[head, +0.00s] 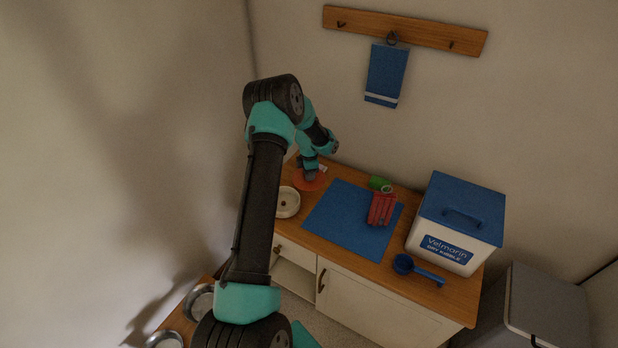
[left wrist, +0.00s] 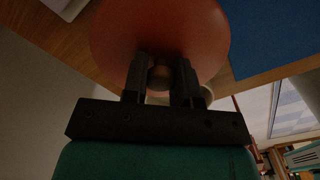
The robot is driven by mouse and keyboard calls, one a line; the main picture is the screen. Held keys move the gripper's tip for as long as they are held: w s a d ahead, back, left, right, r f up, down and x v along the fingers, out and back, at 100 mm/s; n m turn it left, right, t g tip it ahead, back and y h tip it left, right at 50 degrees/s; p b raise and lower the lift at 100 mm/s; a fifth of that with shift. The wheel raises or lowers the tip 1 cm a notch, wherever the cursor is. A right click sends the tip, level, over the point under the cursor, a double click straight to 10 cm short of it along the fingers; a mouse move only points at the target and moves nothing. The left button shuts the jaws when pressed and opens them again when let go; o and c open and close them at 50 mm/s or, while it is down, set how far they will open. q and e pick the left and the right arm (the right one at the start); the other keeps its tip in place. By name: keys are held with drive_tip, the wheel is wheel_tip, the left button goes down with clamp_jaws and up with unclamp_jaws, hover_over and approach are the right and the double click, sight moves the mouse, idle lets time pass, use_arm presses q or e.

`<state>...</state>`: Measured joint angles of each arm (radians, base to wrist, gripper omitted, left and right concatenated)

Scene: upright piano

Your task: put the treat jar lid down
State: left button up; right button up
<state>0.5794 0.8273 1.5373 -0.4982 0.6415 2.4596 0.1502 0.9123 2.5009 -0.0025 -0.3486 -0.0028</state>
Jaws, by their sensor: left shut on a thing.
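The treat jar lid is an orange-red disc (head: 301,183) at the back left of the wooden counter. My left gripper (head: 310,174) is above it, pointing down. In the left wrist view the lid (left wrist: 160,25) fills the top middle, and the gripper (left wrist: 160,78) is shut on its small knob. Whether the lid's underside touches the counter cannot be told. A round cream dish or jar (head: 288,203) stands just in front of the lid. My right gripper is not in view.
A blue mat (head: 340,222) lies right of the lid, with a red item (head: 381,209) and a green item (head: 379,183) at its back right. A blue scoop (head: 417,270) and a blue-lidded kibble bin (head: 458,220) stand farther right. A blue towel (head: 386,73) hangs above.

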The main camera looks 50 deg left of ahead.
use_arm(q)
drive_tip(key=shift+w+a, duration=0.3)
drive_tip(key=shift+a, duration=0.05)
drive_tip(key=shift+w+a+f, duration=0.2)
drive_tip(key=shift+w+a, duration=0.05)
drive_tip(key=shift+f, duration=1.6)
drive_tip(key=shift+f, duration=0.5)
drive_tip(key=o, duration=0.9)
drive_tip(key=shift+o, duration=0.2)
wheel_tip(320, 180, up, 13)
